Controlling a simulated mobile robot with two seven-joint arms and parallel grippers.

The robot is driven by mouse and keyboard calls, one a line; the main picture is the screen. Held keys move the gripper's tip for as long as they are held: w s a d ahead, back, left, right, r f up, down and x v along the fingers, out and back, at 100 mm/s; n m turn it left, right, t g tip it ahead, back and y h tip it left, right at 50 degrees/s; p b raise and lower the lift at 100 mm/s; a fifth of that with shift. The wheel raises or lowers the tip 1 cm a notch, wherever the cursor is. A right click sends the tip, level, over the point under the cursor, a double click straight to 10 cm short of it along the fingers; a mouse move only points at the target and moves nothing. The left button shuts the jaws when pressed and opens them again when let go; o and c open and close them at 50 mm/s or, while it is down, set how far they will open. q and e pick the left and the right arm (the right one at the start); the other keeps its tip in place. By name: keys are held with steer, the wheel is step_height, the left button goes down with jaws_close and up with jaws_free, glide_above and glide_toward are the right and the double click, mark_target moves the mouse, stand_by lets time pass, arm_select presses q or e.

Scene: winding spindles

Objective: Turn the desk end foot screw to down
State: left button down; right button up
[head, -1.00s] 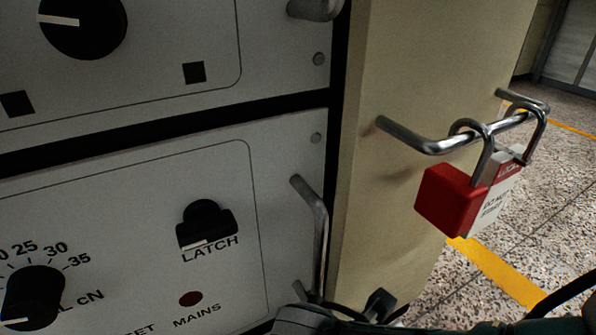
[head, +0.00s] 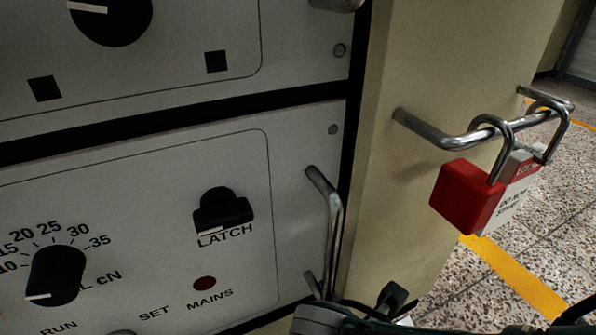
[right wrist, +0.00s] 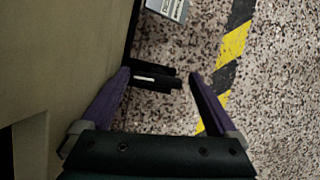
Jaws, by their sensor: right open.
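In the right wrist view, a small black part with a white line (right wrist: 158,80) sticks out from the lower edge of the beige end panel, over the speckled floor. It looks like the foot screw, its bar lying roughly crosswise in the picture. My right gripper (right wrist: 159,73) is open, its two purple fingers on either side of this part. The left finger is close to the panel edge. I cannot tell whether either finger touches. In the head view, part of my right arm shows at the bottom edge. My left gripper is in neither view.
The grey instrument panel has a LATCH switch (head: 223,211), a dial (head: 56,276) and a metal handle (head: 332,225). A red padlock (head: 467,195) hangs from a rail (head: 430,132) on the beige end. The floor beside it is open, with yellow-black tape (right wrist: 232,45).

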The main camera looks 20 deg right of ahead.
steer(key=n+t+p, duration=0.1)
steer(key=n, duration=0.2)
steer(key=shift+r+n, duration=0.15)
steer(key=shift+n, duration=0.15)
steer(key=shift+s+n+t+y, duration=0.1)
steer(key=shift+n+t+y, duration=0.45)
steer(key=shift+n, duration=0.65)
steer(key=n, duration=0.2)
steer(key=n+t+y, duration=0.1)
steer(key=n, duration=0.1)
steer(key=shift+f, duration=0.25)
steer(key=s+a+r+m+y+p, duration=0.1)
steer(key=s+a+r+m+p, duration=0.2)
steer(key=r+p, duration=1)
steer(key=s+a+r+m+g+y+p, duration=0.1)
steer(key=a+r+m+p, duration=0.4)
steer(key=r+p, duration=0.9)
step_height(320, 180, up, 6)
steer(key=shift+s+a+r+m+y, duration=0.15)
steer(key=shift+s+a+m+y, duration=0.25)
steer(key=shift+s+a, duration=0.7)
steer(key=shift+s+d, duration=0.1)
